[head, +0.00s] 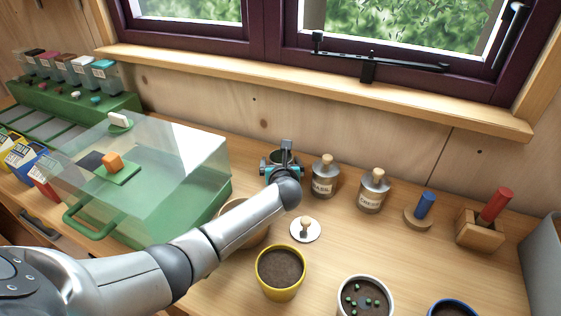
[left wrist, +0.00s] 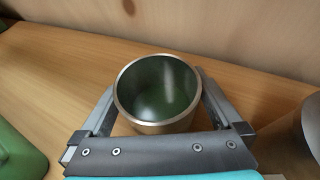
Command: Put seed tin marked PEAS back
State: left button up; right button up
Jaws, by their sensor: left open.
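An open metal tin (left wrist: 157,92) without a lid stands upright on the bench, its inside dark green. In the head view the tin (head: 280,155) is mostly hidden behind my left gripper (head: 282,168). In the left wrist view my left gripper (left wrist: 157,110) is open, with one finger on each side of the tin; I cannot tell whether they touch it. No label shows on this tin, so I cannot read whether it says PEAS. My right gripper is out of view.
A yellow pot of soil (head: 281,273) and a white pot with green seeds (head: 350,304) stand in front. A clear-lidded green box (head: 190,200) is left. A wooden block (head: 480,236) stands right.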

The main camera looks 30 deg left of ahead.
pick_arm(q)
jog(key=shift+r, duration=0.15)
jog(key=shift+s+d+r, duration=0.1)
jog(key=shift+s+r, duration=0.05)
jog(key=p+v, duration=0.4)
jog(key=v, duration=0.6)
jog(key=shift+s+d, duration=0.1)
jog(key=shift+s+d+r, duration=0.2)
jog(key=shift+s+d, duration=0.1)
jog(key=shift+s, duration=0.25)
jog(key=shift+p, duration=0.3)
